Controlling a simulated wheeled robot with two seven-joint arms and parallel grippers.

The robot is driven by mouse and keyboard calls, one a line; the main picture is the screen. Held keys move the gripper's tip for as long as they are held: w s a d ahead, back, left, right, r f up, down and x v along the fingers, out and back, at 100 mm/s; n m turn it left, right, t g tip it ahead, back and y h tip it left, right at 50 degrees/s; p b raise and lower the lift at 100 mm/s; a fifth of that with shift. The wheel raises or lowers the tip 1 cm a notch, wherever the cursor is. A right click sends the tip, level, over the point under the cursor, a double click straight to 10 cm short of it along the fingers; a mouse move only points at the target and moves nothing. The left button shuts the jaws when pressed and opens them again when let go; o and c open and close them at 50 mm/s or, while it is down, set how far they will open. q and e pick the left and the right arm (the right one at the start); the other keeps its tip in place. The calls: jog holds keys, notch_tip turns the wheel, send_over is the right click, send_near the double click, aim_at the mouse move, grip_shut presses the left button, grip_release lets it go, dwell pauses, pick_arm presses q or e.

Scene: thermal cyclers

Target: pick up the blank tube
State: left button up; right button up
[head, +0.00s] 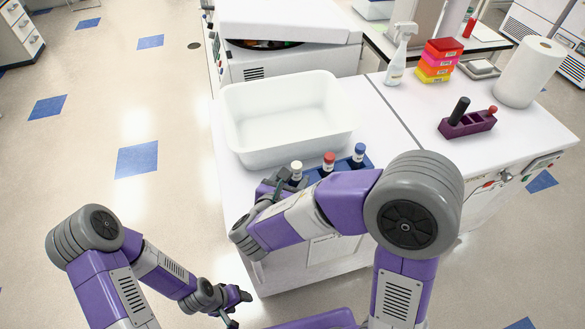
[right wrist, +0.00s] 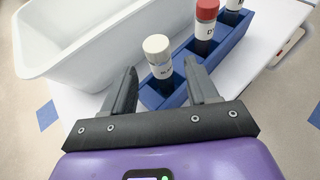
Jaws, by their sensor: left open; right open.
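The blank tube, by its place and partly readable label, is the white-capped tube (head: 296,170) at the left end of a blue rack (head: 368,162). In the right wrist view the white-capped tube (right wrist: 158,60) stands upright in the rack (right wrist: 232,52). A red-capped tube (head: 329,161) and a blue-capped tube (head: 359,152) stand beside it. My right gripper (head: 282,182) is open, its fingers (right wrist: 162,84) on either side of the white-capped tube's lower part, not visibly closed on it. My left gripper (head: 240,308) is open and empty, low over the floor at left.
A white bin (head: 290,130) stands just behind the rack. A purple rack (head: 470,125), a paper towel roll (head: 528,72), a spray bottle (head: 400,55) and stacked coloured boxes (head: 438,60) are farther right. The bench between bin and purple rack is clear.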

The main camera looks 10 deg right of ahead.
aim_at(295, 176)
jog(key=shift+d+f, duration=0.15)
jog(key=shift+d, duration=0.15)
jog(key=shift+w+d+f, duration=0.15)
jog(key=shift+w+d, duration=0.1)
jog(key=b+x, duration=0.1)
jog(key=x, duration=0.3)
jog(key=shift+a+b, duration=0.2)
jog(key=shift+b, duration=0.15)
jog(key=shift+w+d+f, duration=0.15)
jog(key=shift+w+d, duration=0.1)
jog(key=shift+w, duration=0.2)
pick_arm(q)
jog(key=shift+s+f, duration=0.2)
jog(key=shift+f, duration=0.25)
jog(key=shift+s+f, duration=0.2)
jog(key=shift+f, duration=0.25)
pick_arm(e)
jog(key=c, duration=1)
